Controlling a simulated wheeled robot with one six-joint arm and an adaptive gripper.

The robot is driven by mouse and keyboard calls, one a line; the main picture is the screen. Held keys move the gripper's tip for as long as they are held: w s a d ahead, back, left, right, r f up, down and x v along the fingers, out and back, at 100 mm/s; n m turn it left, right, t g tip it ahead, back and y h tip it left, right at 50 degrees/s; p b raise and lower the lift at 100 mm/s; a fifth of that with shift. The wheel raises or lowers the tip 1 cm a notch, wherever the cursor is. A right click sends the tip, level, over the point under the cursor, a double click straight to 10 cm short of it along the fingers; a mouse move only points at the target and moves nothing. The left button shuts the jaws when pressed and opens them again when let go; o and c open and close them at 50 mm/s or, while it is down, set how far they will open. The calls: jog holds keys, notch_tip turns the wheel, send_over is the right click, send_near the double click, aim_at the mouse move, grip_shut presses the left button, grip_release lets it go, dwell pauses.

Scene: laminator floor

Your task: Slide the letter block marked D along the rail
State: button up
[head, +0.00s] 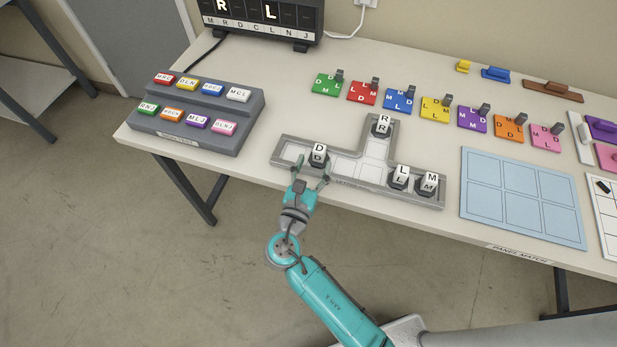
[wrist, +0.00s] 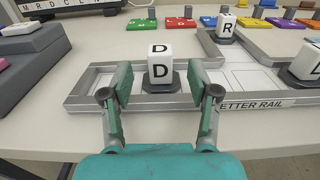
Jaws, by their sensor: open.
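The white letter block marked D (head: 318,155) stands upright on a dark base in the left part of the grey letter rail (head: 285,149). In the wrist view the D block (wrist: 159,68) shows between and a little beyond my open fingers. My gripper (head: 310,177) is open at the front edge of the rail, its fingertips to either side of the block, with a gap on each side (wrist: 160,88). Nothing is held. The block's back is hidden.
Block R (head: 382,125) stands in the rail's back branch; blocks L (head: 400,176) and M (head: 428,184) stand at the right end. The middle channel between D and L is clear. A grey stand with coloured tags (head: 190,137) is left; coloured lettered plates lie behind.

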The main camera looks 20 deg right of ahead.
aim_at(318, 154)
jog(key=shift+x, duration=2.9)
grip_shut()
